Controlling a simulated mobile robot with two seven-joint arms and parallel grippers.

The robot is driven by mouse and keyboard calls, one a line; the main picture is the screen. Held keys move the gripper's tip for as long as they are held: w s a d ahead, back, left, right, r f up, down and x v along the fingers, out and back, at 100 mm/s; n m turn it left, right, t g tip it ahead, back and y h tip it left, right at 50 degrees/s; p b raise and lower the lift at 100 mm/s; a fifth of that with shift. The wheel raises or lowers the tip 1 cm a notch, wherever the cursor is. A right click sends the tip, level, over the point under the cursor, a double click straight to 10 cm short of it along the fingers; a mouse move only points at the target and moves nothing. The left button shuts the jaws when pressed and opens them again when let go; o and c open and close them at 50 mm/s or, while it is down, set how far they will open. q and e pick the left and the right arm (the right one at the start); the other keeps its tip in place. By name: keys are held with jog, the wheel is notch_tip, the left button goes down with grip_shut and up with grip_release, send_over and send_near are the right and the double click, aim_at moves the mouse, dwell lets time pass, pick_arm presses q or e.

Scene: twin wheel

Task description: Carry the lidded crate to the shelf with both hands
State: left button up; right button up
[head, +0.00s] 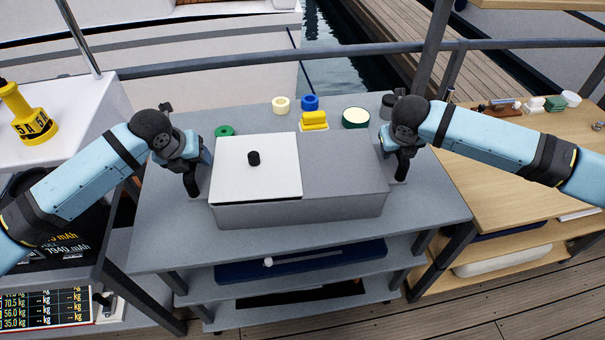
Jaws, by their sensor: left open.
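The grey lidded crate (300,211) stands on the grey table (160,235). A white lid (240,180) with a black knob (253,158) covers its left part, and a grey panel (342,160) forms the right part of its top. My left gripper (193,183) is open, pointing down beside the crate's left end. My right gripper (402,170) points down beside its right end; whether its jaws are open or shut is not clear. Contact with the crate's ends is hidden by the fingers. A wooden shelf unit (475,185) stands at the right.
Behind the crate are a yellow block (314,118), a blue roll (310,102), a cream roll (281,104), a green-rimmed round container (355,117) and a green ring (224,131). A metal railing (220,61) runs behind. The wooden top's near part is clear.

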pick_arm(q)
jog(key=shift+c, duration=0.5)
pick_arm(e)
jog(key=shift+c, duration=0.5)
pick_arm(q)
grip_shut()
pick_arm(e)
grip_shut()
pick_arm(q)
jog(key=shift+r, duration=0.15)
pick_arm(e)
jog(key=shift+r, duration=0.15)
